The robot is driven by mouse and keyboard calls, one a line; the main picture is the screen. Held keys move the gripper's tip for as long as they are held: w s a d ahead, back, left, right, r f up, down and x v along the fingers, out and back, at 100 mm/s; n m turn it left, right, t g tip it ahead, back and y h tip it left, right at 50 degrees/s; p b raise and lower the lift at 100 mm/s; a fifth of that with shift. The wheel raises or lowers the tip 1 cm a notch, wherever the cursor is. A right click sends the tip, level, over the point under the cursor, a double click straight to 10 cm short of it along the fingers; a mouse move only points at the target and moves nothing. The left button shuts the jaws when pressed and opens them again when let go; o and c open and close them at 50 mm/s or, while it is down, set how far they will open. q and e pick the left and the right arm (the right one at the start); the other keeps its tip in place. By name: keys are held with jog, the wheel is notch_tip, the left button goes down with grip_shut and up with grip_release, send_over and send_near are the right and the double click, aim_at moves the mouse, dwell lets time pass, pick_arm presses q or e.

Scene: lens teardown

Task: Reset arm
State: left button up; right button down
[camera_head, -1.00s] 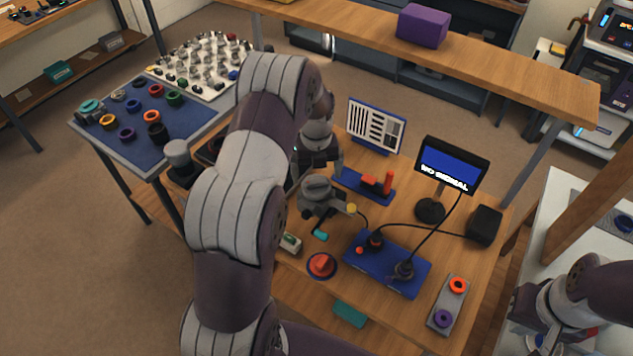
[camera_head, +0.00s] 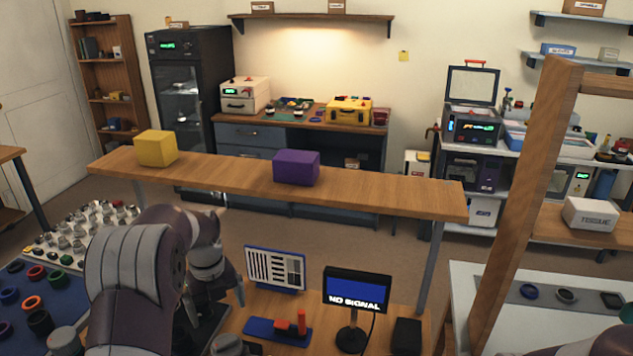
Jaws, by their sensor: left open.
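My left arm comes in from the lower left, bends at a grey and dark purple elbow, and reaches down to its wrist. My left gripper (camera_head: 215,306) points down, its jaws apart, with nothing seen between them. It is over the left part of the wooden workbench (camera_head: 390,295), left of the striped test chart (camera_head: 275,268). A dark item below it is partly hidden by the arm. My right gripper is not in view.
A monitor reading NO SIGNAL (camera_head: 356,290) and a blue stand with a red part (camera_head: 280,328) are on the workbench. A raised shelf (camera_head: 370,190) carries yellow (camera_head: 156,148) and purple (camera_head: 296,167) boxes. A wooden post (camera_head: 520,210) rises at right. Rings lie on a blue mat (camera_head: 62,298) at left.

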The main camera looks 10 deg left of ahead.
pick_arm(q)
jog(key=s+d+n, duration=0.6)
jog(key=s+n, duration=0.3)
jog(key=n, duration=0.4)
jog(key=s+d+n+t, duration=0.1)
jog(key=s+d+n, duration=0.5)
jog(key=s+n, duration=0.4)
jog(key=n, duration=0.4)
jog(key=shift+s, duration=0.3)
jog(key=shift+s+d, duration=0.1)
jog(key=shift+f, duration=0.1)
